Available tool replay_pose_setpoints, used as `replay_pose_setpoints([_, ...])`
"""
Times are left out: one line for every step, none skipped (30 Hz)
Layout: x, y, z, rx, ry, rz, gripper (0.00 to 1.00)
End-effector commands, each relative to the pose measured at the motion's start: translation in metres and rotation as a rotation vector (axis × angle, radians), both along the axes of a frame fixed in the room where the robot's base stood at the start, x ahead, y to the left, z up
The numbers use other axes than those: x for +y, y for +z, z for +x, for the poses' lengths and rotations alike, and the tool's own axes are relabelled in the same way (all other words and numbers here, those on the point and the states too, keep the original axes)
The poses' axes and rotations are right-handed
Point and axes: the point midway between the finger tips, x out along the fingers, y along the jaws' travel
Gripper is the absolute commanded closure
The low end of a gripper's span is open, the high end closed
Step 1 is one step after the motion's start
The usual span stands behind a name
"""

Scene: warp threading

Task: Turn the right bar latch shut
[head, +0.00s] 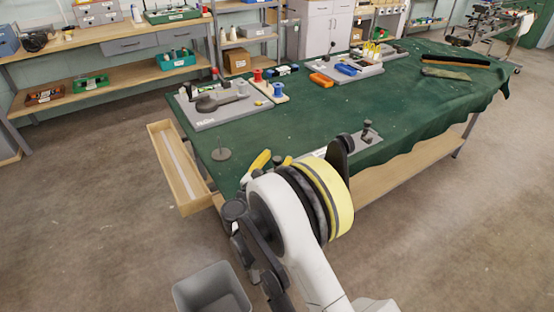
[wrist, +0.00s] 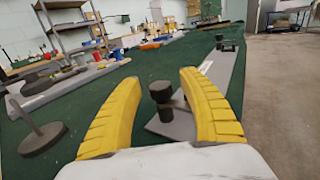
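In the head view, a dark knobbed latch (head: 367,130) stands upright on the right end of a grey bar (head: 357,143) near the table's front edge. The wrist view shows this latch (wrist: 225,43) small, at the bar's far end. A second dark latch (wrist: 160,100) stands on the near end of the bar (wrist: 210,78). It appears between my two yellow fingers, with a gap on each side. My gripper (wrist: 160,82) is open and empty. In the head view my arm hides the left part of the bar and most of my gripper (head: 272,160).
A round grey base with a thin post (wrist: 42,137) stands left of my gripper. A grey board with a dark tool (head: 215,107) and a tray of coloured items (head: 345,68) lie farther back. Green cloth between them is mostly clear. An open drawer (head: 180,165) juts out left.

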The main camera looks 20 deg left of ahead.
Motion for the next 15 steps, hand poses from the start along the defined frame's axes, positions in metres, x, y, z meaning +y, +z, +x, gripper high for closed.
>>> replay_pose_setpoints([0.000,0.000,0.000,0.000,0.000,0.000,0.51])
replay_pose_setpoints([0.000,0.000,0.000,0.000,0.000,0.000,0.51])
replay_pose_setpoints([0.000,0.000,-0.001,0.000,0.000,0.000,0.51])
replay_pose_setpoints([0.001,0.000,-0.002,0.000,0.001,0.000,0.51])
replay_pose_setpoints([0.001,0.000,-0.004,0.000,0.001,0.000,0.51])
replay_pose_setpoints([0.002,0.000,-0.008,0.000,0.003,0.000,0.51])
replay_pose_setpoints([0.003,0.000,-0.012,0.000,0.003,0.000,0.51])
replay_pose_setpoints([0.003,0.000,-0.016,0.000,0.003,0.000,0.51])
replay_pose_setpoints([0.004,0.000,-0.024,0.000,0.003,0.000,0.51])
replay_pose_setpoints([0.005,0.000,-0.030,0.000,0.004,0.000,0.51])
replay_pose_setpoints([0.007,0.000,-0.037,0.000,0.005,0.000,0.51])
replay_pose_setpoints([0.007,0.000,-0.046,0.000,0.004,0.000,0.51])
replay_pose_setpoints([0.009,0.000,-0.054,0.000,0.005,0.000,0.51])
replay_pose_setpoints([0.009,0.000,-0.060,0.000,0.004,0.000,0.51])
replay_pose_setpoints([0.011,0.000,-0.069,0.000,0.004,0.000,0.51])
